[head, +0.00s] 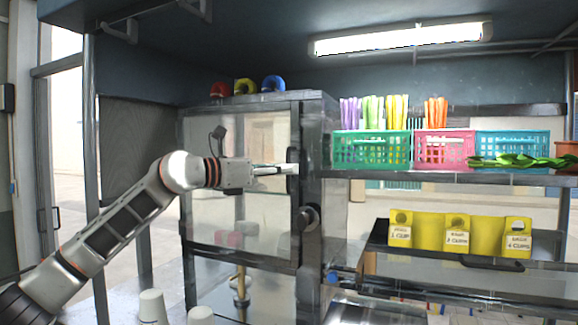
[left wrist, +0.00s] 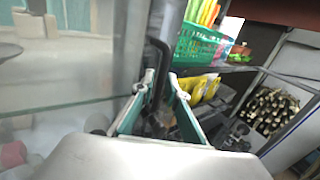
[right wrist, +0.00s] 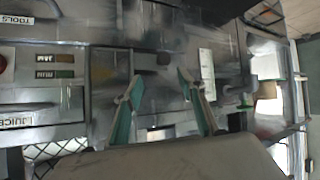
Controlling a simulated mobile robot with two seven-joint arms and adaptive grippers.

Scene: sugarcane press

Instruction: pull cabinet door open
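The glass cabinet door (head: 235,225) has a dark metal frame and looks shut in the head view. Its dark upright handle (head: 292,158) is near the frame's right edge. My left gripper (head: 282,169) is at the handle. In the left wrist view, the black handle (left wrist: 158,68) rises between the two spread fingers of the left gripper (left wrist: 158,100). I cannot tell whether either finger touches it. My right gripper (right wrist: 160,95) shows only in the right wrist view. It is open and empty, facing a blurred metal front with drawers.
Right of the cabinet, a shelf holds green (head: 372,150), pink (head: 444,149) and blue (head: 512,147) baskets. Yellow cup holders (head: 458,236) stand below. White cup stacks (head: 152,306) are at the lower left.

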